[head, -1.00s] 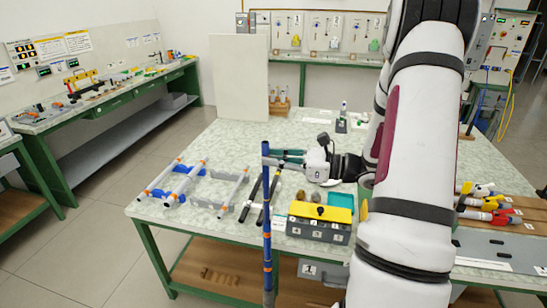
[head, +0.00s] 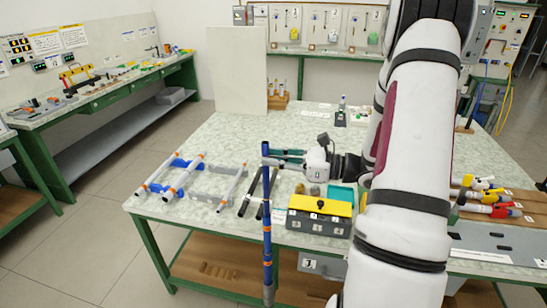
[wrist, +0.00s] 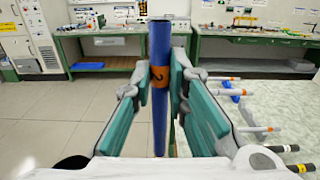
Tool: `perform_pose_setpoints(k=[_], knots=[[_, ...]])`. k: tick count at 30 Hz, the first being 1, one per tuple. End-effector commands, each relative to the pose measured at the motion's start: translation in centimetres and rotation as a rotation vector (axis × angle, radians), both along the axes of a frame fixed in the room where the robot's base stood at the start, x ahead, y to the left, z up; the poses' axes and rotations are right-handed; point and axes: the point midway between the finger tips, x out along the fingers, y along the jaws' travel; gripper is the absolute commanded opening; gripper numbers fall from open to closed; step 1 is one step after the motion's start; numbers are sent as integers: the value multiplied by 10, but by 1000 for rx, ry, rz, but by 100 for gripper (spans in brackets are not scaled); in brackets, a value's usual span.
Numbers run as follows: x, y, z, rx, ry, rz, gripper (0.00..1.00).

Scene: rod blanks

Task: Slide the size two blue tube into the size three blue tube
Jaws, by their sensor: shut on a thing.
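A long blue tube (head: 267,185) stands upright in front of the table's near edge in the head view. It carries several orange bands, and its lower end is greyish near the bottom of the picture. My gripper (head: 284,157) is shut on its upper part, with teal fingers on either side. In the wrist view the tube (wrist: 159,120) runs vertically between the fingertips (wrist: 162,84), with a dark mark, seemingly a 2, on its orange band. I cannot tell for sure whether the lower length is a separate size three tube or where any joint lies.
White tubes with orange bands lie on blue holders (head: 180,193) at the table's left. Black rods (head: 250,192) lie behind the blue tube. A grey box with a yellow lid (head: 320,212) stands right of it. Coloured tools (head: 485,195) lie far right.

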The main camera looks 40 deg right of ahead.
Motion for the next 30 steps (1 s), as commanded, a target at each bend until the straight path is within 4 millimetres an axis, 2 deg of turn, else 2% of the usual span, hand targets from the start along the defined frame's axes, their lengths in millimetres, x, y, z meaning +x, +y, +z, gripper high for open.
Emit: perform_pose_setpoints(k=[30], knots=[[0,0,-24,1,1,-1,0]])
